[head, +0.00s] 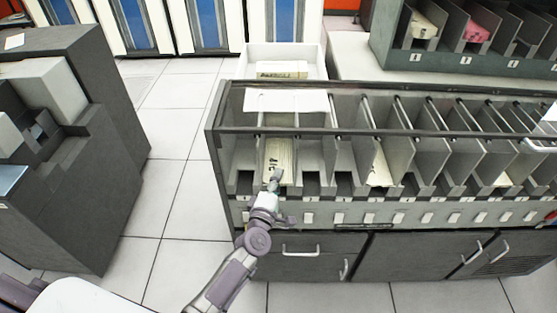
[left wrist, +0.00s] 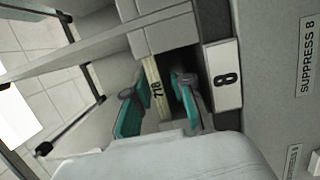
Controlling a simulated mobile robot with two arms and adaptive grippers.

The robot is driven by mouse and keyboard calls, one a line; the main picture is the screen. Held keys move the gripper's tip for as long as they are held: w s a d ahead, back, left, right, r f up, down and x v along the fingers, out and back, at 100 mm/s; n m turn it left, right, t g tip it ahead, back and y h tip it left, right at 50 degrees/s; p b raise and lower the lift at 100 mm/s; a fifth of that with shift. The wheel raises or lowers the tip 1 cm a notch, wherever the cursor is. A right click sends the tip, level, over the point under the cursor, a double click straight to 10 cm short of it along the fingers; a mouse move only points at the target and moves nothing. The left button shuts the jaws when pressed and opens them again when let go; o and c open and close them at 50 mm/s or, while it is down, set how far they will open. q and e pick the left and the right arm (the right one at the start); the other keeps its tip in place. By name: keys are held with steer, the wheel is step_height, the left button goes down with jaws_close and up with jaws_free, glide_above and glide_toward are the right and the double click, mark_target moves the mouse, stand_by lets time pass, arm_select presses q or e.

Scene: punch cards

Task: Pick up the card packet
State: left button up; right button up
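The card packet (head: 279,153) is a cream stack lying in a left-hand pocket of the grey card sorter (head: 300,132). My left gripper (head: 274,181) is at the near end of that pocket, over the packet's front. In the left wrist view the packet (left wrist: 154,82) shows its narrow edge with dark numbers, beside the label 8. My left gripper's teal fingers (left wrist: 158,104) stand apart, one on each side of the packet. A gap shows between the packet and the right finger; I cannot tell whether the left finger touches it. My right gripper is not in view.
Pocket dividers and rods (head: 375,128) stand close around the left gripper. Other cards lie in a pocket further right (head: 380,166) and in a white tray (head: 284,52) behind. A card rack (head: 400,57) is at the back right. A dark machine (head: 95,190) stands left across open floor.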

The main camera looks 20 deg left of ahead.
arm_select(q)
steer(key=shift+s, duration=0.1)
steer(key=shift+c, duration=0.3)
jaws_close()
steer(key=shift+r, duration=0.1)
